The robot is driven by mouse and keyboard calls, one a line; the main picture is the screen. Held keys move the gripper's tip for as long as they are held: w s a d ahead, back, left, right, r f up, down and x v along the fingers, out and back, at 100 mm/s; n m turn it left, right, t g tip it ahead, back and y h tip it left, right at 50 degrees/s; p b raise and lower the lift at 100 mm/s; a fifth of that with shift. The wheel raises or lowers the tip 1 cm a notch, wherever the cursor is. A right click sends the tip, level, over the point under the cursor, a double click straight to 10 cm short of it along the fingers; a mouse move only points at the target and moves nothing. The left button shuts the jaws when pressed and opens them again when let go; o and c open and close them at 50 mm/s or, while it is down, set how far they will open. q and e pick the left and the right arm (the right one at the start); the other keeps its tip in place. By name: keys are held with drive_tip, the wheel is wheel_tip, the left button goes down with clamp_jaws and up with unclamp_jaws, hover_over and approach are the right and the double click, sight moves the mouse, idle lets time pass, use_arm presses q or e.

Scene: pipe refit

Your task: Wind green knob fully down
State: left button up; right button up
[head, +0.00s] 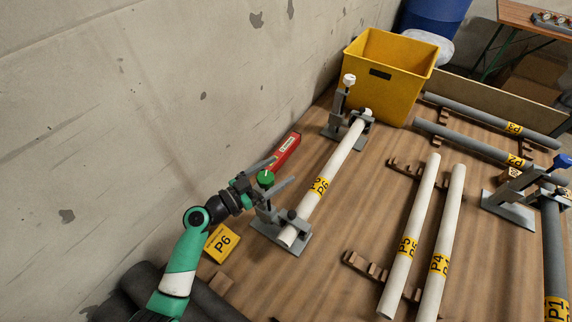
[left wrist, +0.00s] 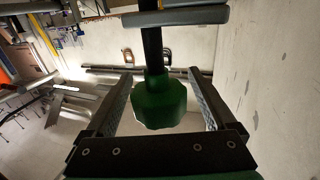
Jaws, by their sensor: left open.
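The green knob (head: 265,178) sits on top of the near grey clamp stand (head: 281,229), which holds the near end of the pale pipe marked P6 (head: 334,168). My left gripper (head: 274,175) is at the knob, with its fingers apart on either side of it. In the left wrist view the green knob (left wrist: 160,102) is between the two open fingers (left wrist: 160,100), with gaps on both sides, and a dark stem runs from it. My right gripper is not in view.
A far clamp with a white knob (head: 349,80) holds the pipe's other end. A red box (head: 284,152) and a yellow P6 sign (head: 221,243) lie near the wall. A yellow bin (head: 390,75) stands behind. Other pipes lie on racks at right.

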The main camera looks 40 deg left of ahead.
use_arm(q)
drive_tip(key=shift+s, duration=0.1)
drive_tip(key=shift+c, duration=0.2)
drive_tip(key=c, duration=1.3)
drive_tip(key=shift+n+y, duration=0.3)
drive_tip(key=shift+y, duration=0.1)
drive_tip(key=shift+a+n+t+y+p, duration=0.25)
drive_tip(key=shift+n+y+p, duration=0.35)
drive_tip(key=shift+y, duration=0.4)
drive_tip(key=n+y+p, duration=0.2)
drive_tip(key=y+p, duration=0.1)
drive_tip(key=p, duration=0.1)
drive_tip(key=a+n+g+y+p, duration=0.1)
drive_tip(key=n+y+p, duration=0.1)
drive_tip(key=y+p, duration=0.2)
drive_tip(key=n+g+y+p, duration=0.1)
drive_tip(key=n+y+p, duration=0.2)
drive_tip(key=p, duration=0.2)
drive_tip(key=shift+a+r+y, duration=0.15)
drive_tip(key=shift+a+y, duration=0.2)
drive_tip(key=shift+y, duration=0.05)
drive_tip(key=shift+s+a+n+g+y, duration=0.15)
drive_tip(key=shift+n+g+y, duration=0.35)
drive_tip(key=shift+y, duration=0.1)
drive_tip(key=shift+s+a+n+g+y, duration=0.1)
drive_tip(key=shift+n+g+y, duration=0.4)
drive_tip(key=shift+y, duration=0.1)
